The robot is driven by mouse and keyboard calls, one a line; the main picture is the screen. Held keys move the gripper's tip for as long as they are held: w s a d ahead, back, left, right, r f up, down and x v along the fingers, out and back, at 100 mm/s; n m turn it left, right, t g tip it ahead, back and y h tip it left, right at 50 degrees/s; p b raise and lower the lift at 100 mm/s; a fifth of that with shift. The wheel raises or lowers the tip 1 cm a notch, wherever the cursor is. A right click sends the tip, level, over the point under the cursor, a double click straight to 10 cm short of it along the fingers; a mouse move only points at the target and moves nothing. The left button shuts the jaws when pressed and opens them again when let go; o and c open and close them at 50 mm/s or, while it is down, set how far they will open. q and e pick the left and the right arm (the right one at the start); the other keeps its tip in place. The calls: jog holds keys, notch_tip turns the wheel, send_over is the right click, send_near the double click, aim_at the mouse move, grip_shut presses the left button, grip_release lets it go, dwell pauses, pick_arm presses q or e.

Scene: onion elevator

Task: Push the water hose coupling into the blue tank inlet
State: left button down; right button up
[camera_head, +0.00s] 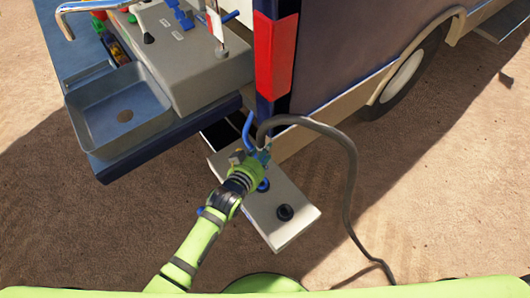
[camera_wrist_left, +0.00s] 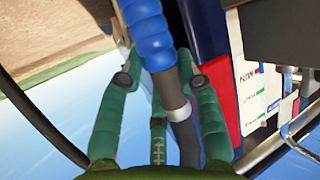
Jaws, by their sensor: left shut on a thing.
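My left gripper (camera_head: 259,157) is closed around the hose over a pale panel at the vehicle's rear corner. In the left wrist view, the green fingers of my left gripper (camera_wrist_left: 160,75) surround the water hose coupling, a dark tube with a silver collar (camera_wrist_left: 177,113) and a blue ribbed part (camera_wrist_left: 148,35). In the head view the grey hose (camera_head: 345,190) loops right from the gripper to the ground. A blue ring (camera_head: 264,185), perhaps the blue tank inlet, shows on the panel beside the gripper, partly hidden. I cannot tell whether the coupling touches it. My right gripper is not in view.
The pale panel (camera_head: 298,224) has a dark round port (camera_head: 285,212). A metal sink (camera_head: 118,112) and grey counter are at upper left. The vehicle's dark corner post with a red strip (camera_head: 274,55) stands behind the gripper. Sandy ground is open at right.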

pick_arm(q)
jog(key=shift+f+b, duration=0.3)
jog(key=shift+f, duration=0.15)
jog(key=shift+f+b, duration=0.35)
jog(key=shift+b, duration=0.05)
notch_tip(320, 180, down, 3)
jog(key=b, duration=0.3)
jog(key=shift+f, duration=0.2)
jog(key=shift+f+b, duration=0.6)
jog(key=shift+f, duration=0.2)
jog(key=shift+f, duration=0.1)
jog(key=shift+f, duration=0.15)
jog(key=shift+f+b, duration=0.5)
jog(key=shift+f, duration=0.05)
jog(key=shift+f, duration=0.15)
